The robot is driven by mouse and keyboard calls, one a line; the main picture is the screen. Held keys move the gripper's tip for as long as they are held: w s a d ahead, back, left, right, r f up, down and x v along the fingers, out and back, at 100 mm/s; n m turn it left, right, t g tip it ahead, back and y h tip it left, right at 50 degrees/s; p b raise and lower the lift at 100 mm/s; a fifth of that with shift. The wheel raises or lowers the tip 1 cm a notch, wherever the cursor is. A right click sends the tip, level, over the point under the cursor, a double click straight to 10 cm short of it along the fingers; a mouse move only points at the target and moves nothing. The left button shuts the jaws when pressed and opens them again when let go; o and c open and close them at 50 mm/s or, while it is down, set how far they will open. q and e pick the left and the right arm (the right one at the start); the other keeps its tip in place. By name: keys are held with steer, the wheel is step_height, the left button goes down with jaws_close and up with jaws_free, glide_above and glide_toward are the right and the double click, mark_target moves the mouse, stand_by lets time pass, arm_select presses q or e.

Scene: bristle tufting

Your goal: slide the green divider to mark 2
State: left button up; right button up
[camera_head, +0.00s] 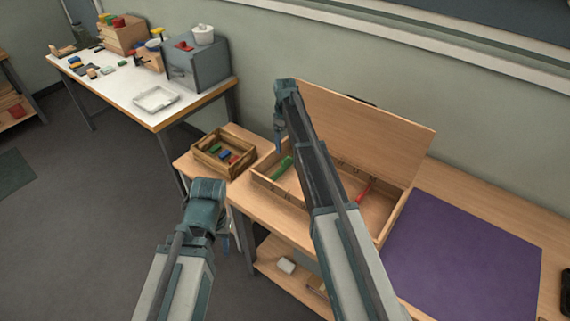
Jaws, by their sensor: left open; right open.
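The green divider (281,168) stands in the left part of a shallow wooden box (262,182) with a raised lid (365,130). A red divider (363,193) is in the right part of the box. My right gripper (278,144) is open and points down. In the picture it sits just above the green divider, apart from it as far as I can tell. My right arm hides the middle of the box. My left gripper (229,243) is open and empty, low in front of the bench's left end. The number marks are too small or hidden to read.
A wooden crate (197,160) with coloured pieces stands left of the box. A purple mat (465,255) covers the bench to the right. A lower shelf holds a white block (286,265). A white-topped table (120,85) with a grey cabinet (197,67) stands behind left.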

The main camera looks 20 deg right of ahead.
mark_target(285, 158)
step_height(285, 158, down, 8)
steer(key=b, duration=0.7)
steer(key=shift+f, duration=0.2)
jaws_close()
